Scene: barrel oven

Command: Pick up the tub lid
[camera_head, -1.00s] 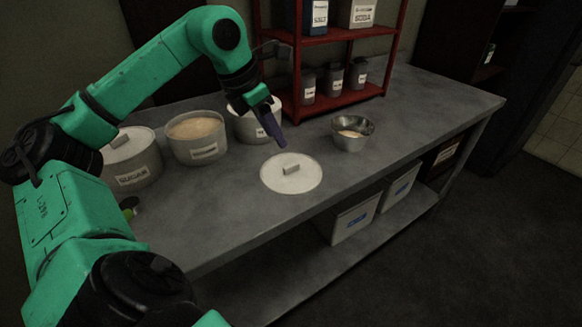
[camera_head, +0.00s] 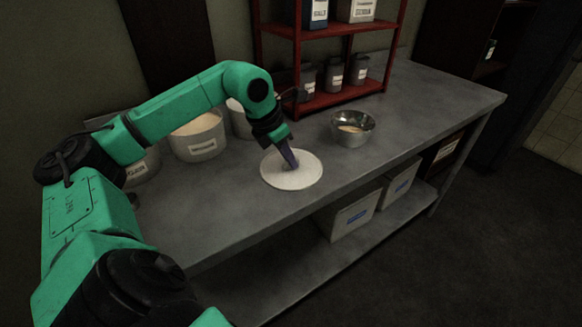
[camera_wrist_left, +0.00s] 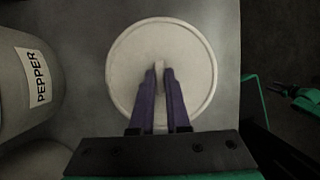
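The tub lid (camera_head: 305,179) is a round, pale disc with a small block handle. It lies flat on the grey table in the head view. It shows from above in the left wrist view (camera_wrist_left: 190,60). My left gripper (camera_head: 291,164) points down at the lid's middle. In the left wrist view, its two purple fingers (camera_wrist_left: 160,72) stand close together with the handle between their tips, with no clear gap on either side. The fingers hide most of the handle in the head view.
A metal bowl (camera_head: 353,139) stands right of the lid. A tub with brown contents (camera_head: 199,148) stands to its left, partly behind my arm. A red shelf (camera_head: 340,99) with jars rises behind. The table (camera_head: 430,105) is clear at the right.

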